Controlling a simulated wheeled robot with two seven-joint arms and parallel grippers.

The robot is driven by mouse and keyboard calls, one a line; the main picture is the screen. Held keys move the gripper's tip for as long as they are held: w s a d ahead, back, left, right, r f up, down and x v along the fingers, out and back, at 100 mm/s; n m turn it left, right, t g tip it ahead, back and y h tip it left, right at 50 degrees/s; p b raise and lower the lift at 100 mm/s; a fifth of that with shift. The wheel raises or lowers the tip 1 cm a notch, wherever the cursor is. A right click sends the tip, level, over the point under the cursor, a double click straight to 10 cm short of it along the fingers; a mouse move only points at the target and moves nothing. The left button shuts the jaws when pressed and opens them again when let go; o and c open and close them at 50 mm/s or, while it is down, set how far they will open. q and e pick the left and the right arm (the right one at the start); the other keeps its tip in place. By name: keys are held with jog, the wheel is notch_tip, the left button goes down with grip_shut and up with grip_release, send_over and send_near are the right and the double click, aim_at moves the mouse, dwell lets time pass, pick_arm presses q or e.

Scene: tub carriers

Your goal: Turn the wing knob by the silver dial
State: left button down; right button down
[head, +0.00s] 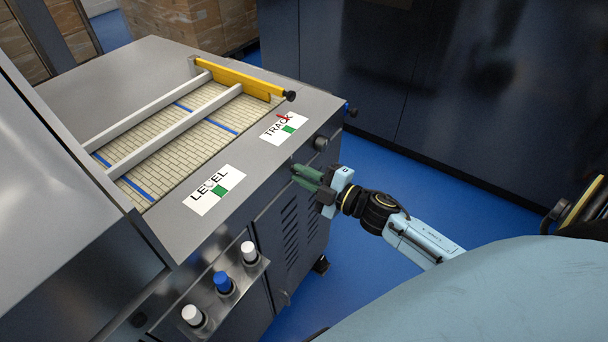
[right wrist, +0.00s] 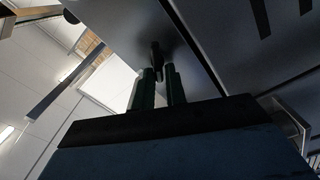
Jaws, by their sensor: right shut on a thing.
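The wing knob (right wrist: 157,54) is a small dark piece on the machine's underlit front face in the right wrist view. In the head view my gripper hides it. My right gripper (head: 298,173) has green fingers that reach the front face below and between the LEVEL and TRACK labels. In the right wrist view the right gripper (right wrist: 159,73) is shut on the wing knob at its fingertips. The LEVEL label (head: 203,204) has a green patch and a small greyish round mark, perhaps the silver dial; it is too small to be sure. My left gripper is not in view.
A second dark knob (head: 320,143) sits on the front face to the right, below the TRACK label (head: 272,133). White and blue buttons (head: 224,284) stand on a front ledge. A yellow bar (head: 240,79) crosses the belt bed. Blue floor (head: 400,170) lies open right of the machine.

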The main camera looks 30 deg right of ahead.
jog(key=shift+f+n+b, duration=0.25)
jog(key=shift+n+b, duration=0.15)
jog(key=shift+n, duration=1.3)
dwell(1.0)
jog(key=shift+d+n+b, duration=0.1)
jog(key=shift+n+b, duration=0.3)
jog(key=shift+n, duration=0.8)
dwell(3.3)
jog(key=c, duration=1.5)
grip_release()
jog(key=shift+o, duration=0.2)
jog(key=shift+s+f, duration=0.1)
